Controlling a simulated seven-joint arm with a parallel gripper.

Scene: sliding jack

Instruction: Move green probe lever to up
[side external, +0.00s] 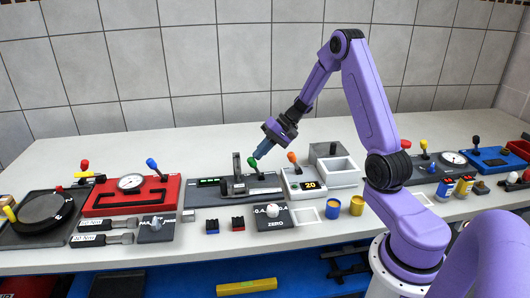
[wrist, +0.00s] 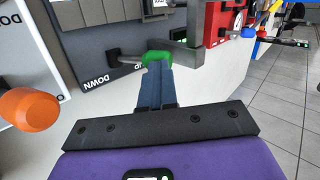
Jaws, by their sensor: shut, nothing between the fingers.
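The green probe lever (side external: 252,163) stands on a dark grey panel (side external: 207,198) with a grey jack-like stand beside it. My gripper (side external: 258,154) comes down from the upper right, with its tips at the green knob. In the wrist view, the blue fingers (wrist: 157,70) are together and empty, and their tips overlap the near edge of the green knob (wrist: 156,57). I cannot tell whether they touch it. A DOWN label (wrist: 96,84) shows on the panel; a second label is partly hidden near the knob.
An orange-knobbed lever (side external: 292,157) on a white box with a yellow display stands just right. The grey upright (side external: 237,167) rises left of the green lever. A red gauge panel (side external: 132,194) lies farther left. Small blocks and cups stand in front.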

